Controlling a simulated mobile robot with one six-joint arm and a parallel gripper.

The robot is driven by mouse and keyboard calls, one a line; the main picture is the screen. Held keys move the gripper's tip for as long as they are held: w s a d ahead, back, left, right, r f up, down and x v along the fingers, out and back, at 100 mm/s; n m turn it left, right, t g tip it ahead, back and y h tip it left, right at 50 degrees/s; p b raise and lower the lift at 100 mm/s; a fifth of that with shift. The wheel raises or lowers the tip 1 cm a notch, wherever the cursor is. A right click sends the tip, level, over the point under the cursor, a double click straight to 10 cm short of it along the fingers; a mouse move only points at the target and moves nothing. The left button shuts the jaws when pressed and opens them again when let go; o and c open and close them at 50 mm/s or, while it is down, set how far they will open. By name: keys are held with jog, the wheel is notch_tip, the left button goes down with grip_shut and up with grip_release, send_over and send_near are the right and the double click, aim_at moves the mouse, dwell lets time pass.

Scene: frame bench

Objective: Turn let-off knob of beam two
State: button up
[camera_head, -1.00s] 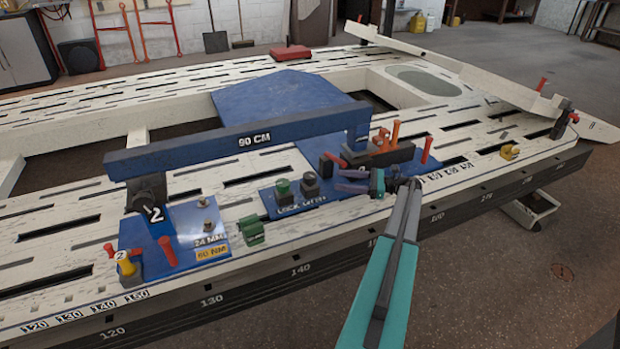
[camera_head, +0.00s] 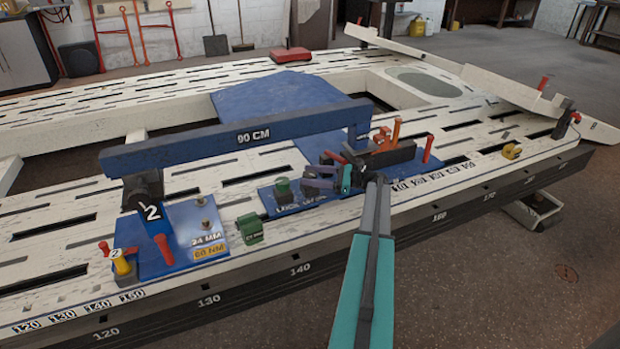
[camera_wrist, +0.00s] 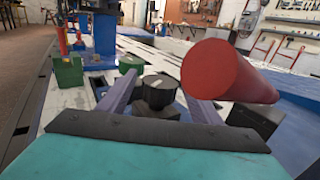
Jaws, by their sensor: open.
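A black round knob (camera_wrist: 158,88) stands on the blue plate (camera_head: 284,206), whose lettering seems to read lock and let-off. A green knob (camera_head: 282,186) stands to its left; it also shows in the wrist view (camera_wrist: 131,64). My gripper (camera_head: 311,178) is open with purple fingers. In the wrist view the black knob shows between the fingers (camera_wrist: 160,92), with no clear contact. In the head view my gripper covers most of that knob. The blue beam (camera_head: 235,138) marked 90 CM runs behind, with a 2 on its left end.
A large red cylinder (camera_wrist: 228,72) stands close at my gripper's right in the wrist view. A black block (camera_head: 392,156) with red and orange handles stands to the right.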

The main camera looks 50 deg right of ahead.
jog(key=shift+w+a, duration=0.2)
jog(key=shift+w, duration=0.05)
jog(key=c, duration=1.1)
jog(key=shift+o, duration=0.2)
